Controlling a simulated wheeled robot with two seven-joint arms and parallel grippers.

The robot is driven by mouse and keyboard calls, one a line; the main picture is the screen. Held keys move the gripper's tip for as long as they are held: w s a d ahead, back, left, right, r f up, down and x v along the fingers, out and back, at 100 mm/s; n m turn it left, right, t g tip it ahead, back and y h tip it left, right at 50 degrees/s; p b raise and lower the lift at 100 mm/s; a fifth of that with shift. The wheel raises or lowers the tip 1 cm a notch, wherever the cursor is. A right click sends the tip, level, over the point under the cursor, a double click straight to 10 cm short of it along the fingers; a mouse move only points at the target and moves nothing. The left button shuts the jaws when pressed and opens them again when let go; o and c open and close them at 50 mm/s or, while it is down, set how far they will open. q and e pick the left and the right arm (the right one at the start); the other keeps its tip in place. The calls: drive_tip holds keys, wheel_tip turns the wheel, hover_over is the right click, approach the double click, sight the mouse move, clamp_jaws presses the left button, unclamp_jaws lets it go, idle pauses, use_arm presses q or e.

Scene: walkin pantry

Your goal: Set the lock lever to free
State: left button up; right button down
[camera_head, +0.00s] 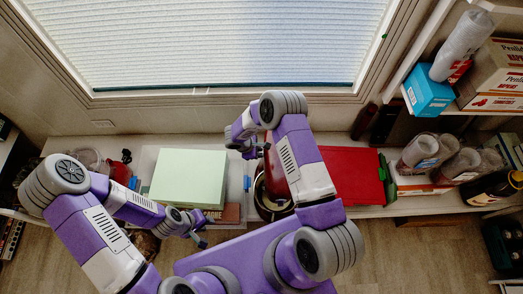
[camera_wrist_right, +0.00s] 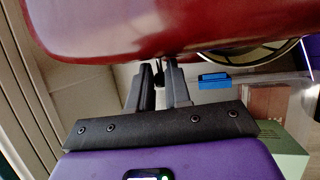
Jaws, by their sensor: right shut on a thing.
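A red stand mixer (camera_head: 274,185) with a metal bowl stands on the shelf under the window, partly covered by my right arm. Its glossy red body (camera_wrist_right: 150,28) fills the top of the right wrist view. My right gripper (camera_head: 250,150) is at the mixer's left side. In the right wrist view my right gripper (camera_wrist_right: 161,72) is shut on a small dark lever (camera_wrist_right: 159,74) just below the red body. The lever is mostly hidden between the fingers, so its setting cannot be read. My left gripper (camera_head: 204,231) looks open and empty, in front of the shelf's edge.
A pale green box (camera_head: 188,176) lies left of the mixer and a red box (camera_head: 351,175) right of it. Glass jars (camera_head: 420,152) and a dark bottle (camera_head: 490,187) stand further right. A blue clip (camera_wrist_right: 214,80) is near the gripper.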

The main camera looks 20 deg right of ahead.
drive_tip(key=shift+s+a, duration=0.1)
drive_tip(key=shift+s, duration=0.1)
drive_tip(key=c, duration=1.1)
unclamp_jaws()
drive_tip(key=shift+o, duration=0.2)
drive_tip(key=p+v, duration=0.2)
drive_tip(key=v, duration=0.5)
drive_tip(key=shift+r, duration=0.25)
drive_tip(key=shift+s+a, duration=0.1)
